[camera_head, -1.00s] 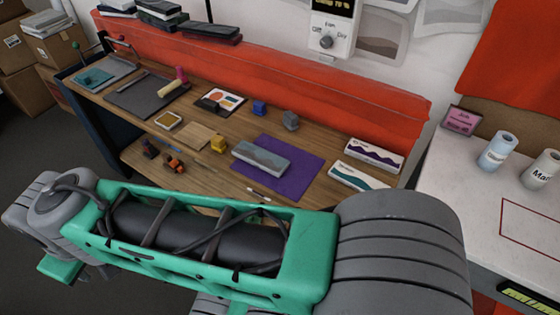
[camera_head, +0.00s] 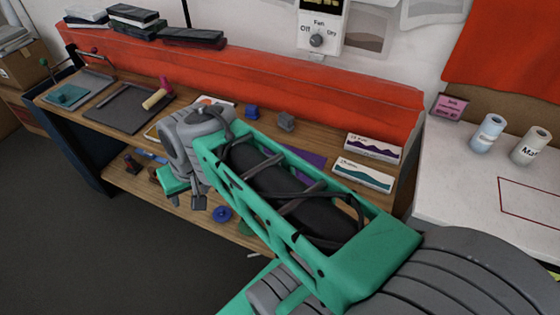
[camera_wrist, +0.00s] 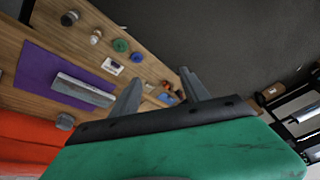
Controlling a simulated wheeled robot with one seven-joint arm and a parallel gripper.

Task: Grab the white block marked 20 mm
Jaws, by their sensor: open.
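A small white block (camera_wrist: 112,66) with dark marking on its face lies on the wooden surface in the wrist view. The marking is too small to read, so I cannot confirm 20 mm. It lies close to the purple mat (camera_wrist: 32,66) and near a green disc (camera_wrist: 120,45) and a blue disc (camera_wrist: 137,57). My gripper (camera_wrist: 161,77) is open and empty, its two grey fingers apart. In the wrist picture the block shows to the left of the fingers. I do not make out the block in the head view, where my arm covers much of the bench.
Two white boxes (camera_head: 373,148) sit at the bench's right end. A red backboard (camera_head: 250,75) runs behind the bench. A white counter (camera_head: 470,190) with two cylinders stands at right. Dark floor is open in front.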

